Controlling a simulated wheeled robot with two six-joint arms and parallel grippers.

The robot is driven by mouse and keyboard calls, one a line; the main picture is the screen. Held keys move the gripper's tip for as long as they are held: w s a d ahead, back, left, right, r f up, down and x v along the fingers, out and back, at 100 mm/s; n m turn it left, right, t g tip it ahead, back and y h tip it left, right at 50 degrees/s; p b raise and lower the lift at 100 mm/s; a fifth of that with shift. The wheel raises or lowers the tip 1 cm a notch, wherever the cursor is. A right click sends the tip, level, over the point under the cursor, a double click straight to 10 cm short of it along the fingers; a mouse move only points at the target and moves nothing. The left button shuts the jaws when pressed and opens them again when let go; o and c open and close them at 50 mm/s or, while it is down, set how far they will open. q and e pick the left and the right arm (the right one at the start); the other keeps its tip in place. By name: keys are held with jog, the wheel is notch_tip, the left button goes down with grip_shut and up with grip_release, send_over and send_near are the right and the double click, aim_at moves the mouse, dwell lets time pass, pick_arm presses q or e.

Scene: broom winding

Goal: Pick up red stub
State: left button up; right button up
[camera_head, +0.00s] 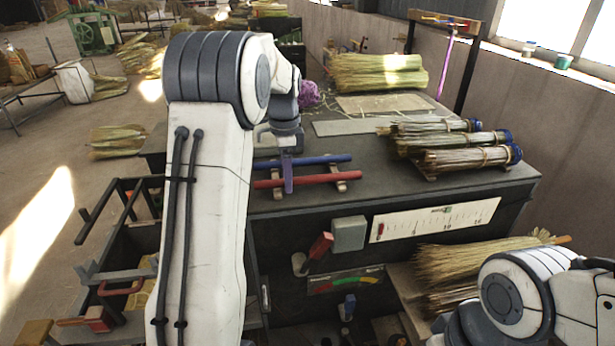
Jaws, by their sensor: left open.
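A red stick (322,179), the red stub, lies across two small wooden rests (341,185) on the dark bench top. A blue stick (325,160) lies behind it, roughly parallel. My left gripper (288,184) is open and points down over the left half of the two sticks. Its fingers overlap the red stick in the picture, and I cannot tell whether they touch it. My left arm hides part of the bench on the left. My right arm shows at the bottom right, but its gripper is not in view.
Bundled brooms with blue ends (465,143) lie on the bench's right side. A straw pile (377,75) and a purple twine ball (308,93) are farther back. A grey box (348,233) and a red-handled lever (320,245) are on the bench front. The bench just right of the sticks is clear.

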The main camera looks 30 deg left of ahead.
pick_arm(q)
jog(key=shift+s+f, duration=0.1)
grip_shut()
